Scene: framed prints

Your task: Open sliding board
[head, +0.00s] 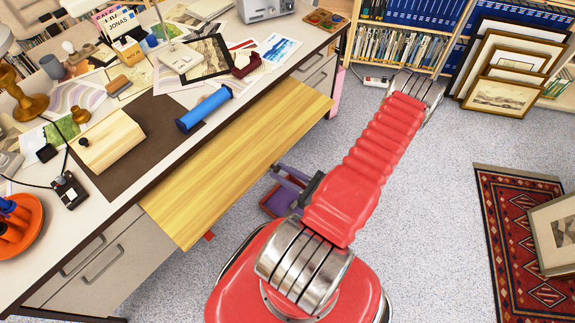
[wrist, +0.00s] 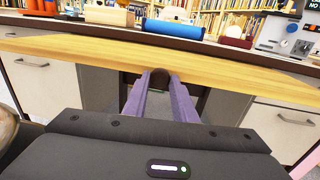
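The sliding board (head: 225,155) is a long, pale yellow wooden board. It sticks out from under the desk top along much of the desk's front. In the wrist view its front edge (wrist: 90,60) runs across the picture, with a dark brown round knob (wrist: 160,82) at the middle. My gripper (wrist: 160,80) has two purple fingers, one on each side of the knob, and the knob fills the gap between the fingertips. In the head view my gripper (head: 280,173) is at the board's front edge; the knob cannot be made out there.
The desk top (head: 225,75) holds a brown mat, a blue roll (head: 204,108), prints and small tools. Grey drawers (head: 100,265) stand below it at the left. Framed prints (head: 505,95) lean against shelves at the back right. A red rug (head: 515,240) lies at right. Grey floor between is clear.

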